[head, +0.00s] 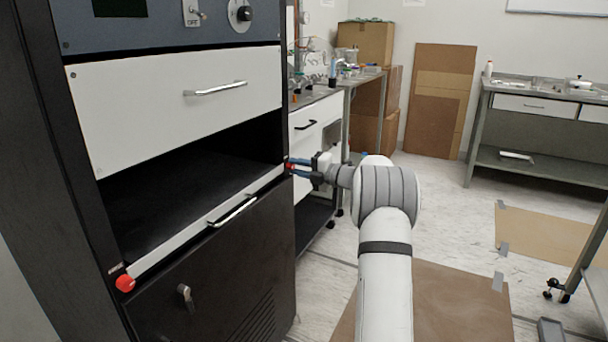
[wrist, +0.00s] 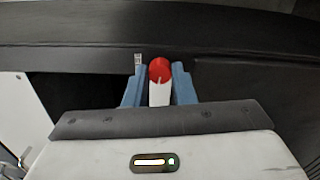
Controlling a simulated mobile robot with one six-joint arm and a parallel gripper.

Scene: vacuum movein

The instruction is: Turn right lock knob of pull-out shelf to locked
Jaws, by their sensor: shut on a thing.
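The pull-out shelf (head: 190,238) is a black board with a white front strip and a silver handle (head: 232,211), set in the black cabinet. A red left lock knob (head: 125,283) sits at the strip's left end. My gripper (head: 294,166) is at the strip's right end, shut on the red right lock knob, which is mostly hidden in the head view. In the wrist view the right lock knob (wrist: 160,70) shows red with a white pointer part between the blue fingers (wrist: 158,88). A small label (wrist: 138,61) is beside it; its text is too small to read.
A white drawer (head: 180,100) with a handle is above the shelf. A lower black door (head: 215,285) has a latch. A bench (head: 320,97) with small items stands behind my gripper.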

